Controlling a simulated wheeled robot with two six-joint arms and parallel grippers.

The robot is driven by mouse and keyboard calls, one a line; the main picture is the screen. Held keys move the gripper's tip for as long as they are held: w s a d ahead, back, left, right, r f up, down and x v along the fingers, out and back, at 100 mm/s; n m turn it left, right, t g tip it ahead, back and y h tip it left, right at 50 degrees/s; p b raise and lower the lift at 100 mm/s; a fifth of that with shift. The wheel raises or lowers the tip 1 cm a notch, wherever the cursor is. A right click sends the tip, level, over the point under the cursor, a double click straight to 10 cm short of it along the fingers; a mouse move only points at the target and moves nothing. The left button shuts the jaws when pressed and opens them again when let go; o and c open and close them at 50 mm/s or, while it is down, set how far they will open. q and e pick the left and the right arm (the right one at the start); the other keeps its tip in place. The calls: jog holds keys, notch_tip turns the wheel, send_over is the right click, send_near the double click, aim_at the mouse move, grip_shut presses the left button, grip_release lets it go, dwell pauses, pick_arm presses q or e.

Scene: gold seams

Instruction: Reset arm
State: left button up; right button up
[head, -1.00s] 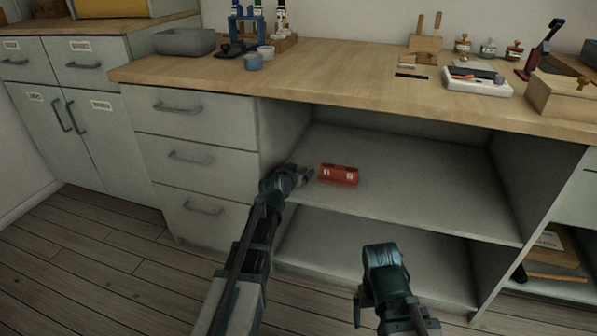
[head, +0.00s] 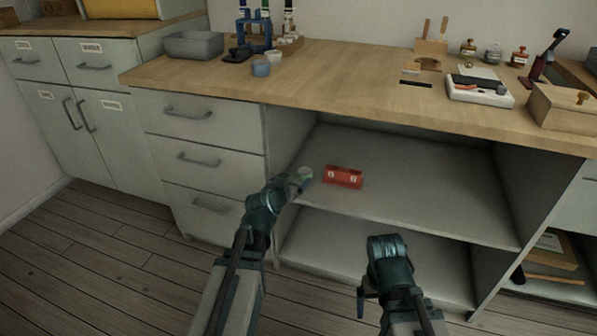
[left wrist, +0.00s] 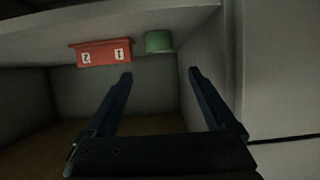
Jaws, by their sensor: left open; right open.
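My left gripper (head: 299,185) is at the front left of the open shelf under the bench, next to a small green round tin (head: 306,173). In the left wrist view the gripper's two fingers (left wrist: 160,78) are spread with nothing between them, and the green tin (left wrist: 159,41) appears beyond the fingertips, apart from them. A red box (head: 343,177) with white number labels sits on the shelf to the right of the tin; it also shows in the left wrist view (left wrist: 103,53). My right gripper (head: 364,303) hangs low in front of the cabinet, away from objects; its fingers are hard to make out.
The shelf board (head: 430,195) is clear to the right of the red box. The drawer unit (head: 205,160) stands left of the opening. The worktop (head: 340,75) above carries a grey bin (head: 193,44), a white tray (head: 480,92) and a wooden box (head: 565,107).

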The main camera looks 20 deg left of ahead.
aim_at(307, 169)
pick_arm(q)
jog(key=shift+s+r, duration=0.15)
jog(key=shift+s, duration=0.25)
jog(key=shift+w, duration=0.1)
jog(key=b+x, duration=0.4)
jog(key=x, duration=0.7)
jog(key=shift+w+f+b, duration=0.25)
jog(key=shift+b, duration=0.05)
jog(key=shift+w+f, duration=0.15)
jog(key=shift+w, duration=0.05)
jog(key=shift+s+f, duration=0.1)
jog(key=shift+s+r, duration=0.1)
jog(key=shift+r, duration=0.15)
